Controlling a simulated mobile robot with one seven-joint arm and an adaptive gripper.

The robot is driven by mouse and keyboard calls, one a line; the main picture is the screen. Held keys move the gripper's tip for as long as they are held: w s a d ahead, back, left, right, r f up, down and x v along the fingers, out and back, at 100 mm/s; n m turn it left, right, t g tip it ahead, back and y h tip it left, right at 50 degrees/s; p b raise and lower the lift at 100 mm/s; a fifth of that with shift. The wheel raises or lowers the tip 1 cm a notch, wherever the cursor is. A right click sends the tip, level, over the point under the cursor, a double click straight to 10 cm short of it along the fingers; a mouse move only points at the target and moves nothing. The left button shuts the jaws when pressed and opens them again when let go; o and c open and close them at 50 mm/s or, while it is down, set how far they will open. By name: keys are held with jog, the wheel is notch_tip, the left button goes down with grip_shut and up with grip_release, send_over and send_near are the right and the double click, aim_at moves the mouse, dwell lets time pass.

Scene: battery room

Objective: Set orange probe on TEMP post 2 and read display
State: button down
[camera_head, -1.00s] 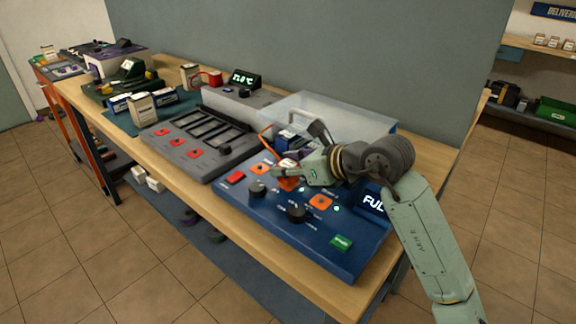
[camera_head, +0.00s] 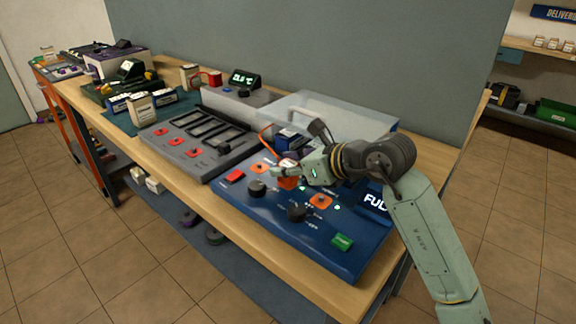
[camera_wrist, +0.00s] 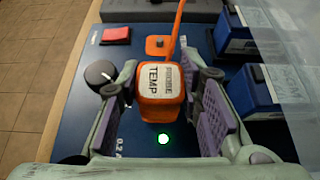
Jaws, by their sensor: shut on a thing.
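The orange probe (camera_wrist: 160,85) has a pale top label reading TEMP and an orange cable. My gripper (camera_wrist: 160,92) is shut on it, with a jaw on each side. In the head view, my gripper (camera_head: 284,173) holds the probe (camera_head: 289,181) over the blue panel (camera_head: 270,217). I cannot tell whether the probe touches a post; its underside is hidden. Two orange square fittings show on the panel, one at the upper left (camera_head: 258,168) and one at the right (camera_head: 320,201). A green °C display (camera_head: 244,78) is lit; its digits are too small to read surely.
Blue battery packs (camera_wrist: 258,92) stand close to the right jaw. A clear bin (camera_head: 345,117) is behind the panel. A grey slotted unit (camera_head: 190,140) lies to the left. A red button (camera_wrist: 116,35), a black knob (camera_wrist: 100,73) and a partly hidden lit display (camera_head: 375,204) are on the panel.

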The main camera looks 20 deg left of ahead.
jog(key=shift+f+b, duration=0.5)
jog(key=c, duration=1.4)
grip_release()
jog(key=shift+b+v, duration=0.35)
jog(key=shift+v, duration=5.2)
jog(key=shift+f, duration=0.1)
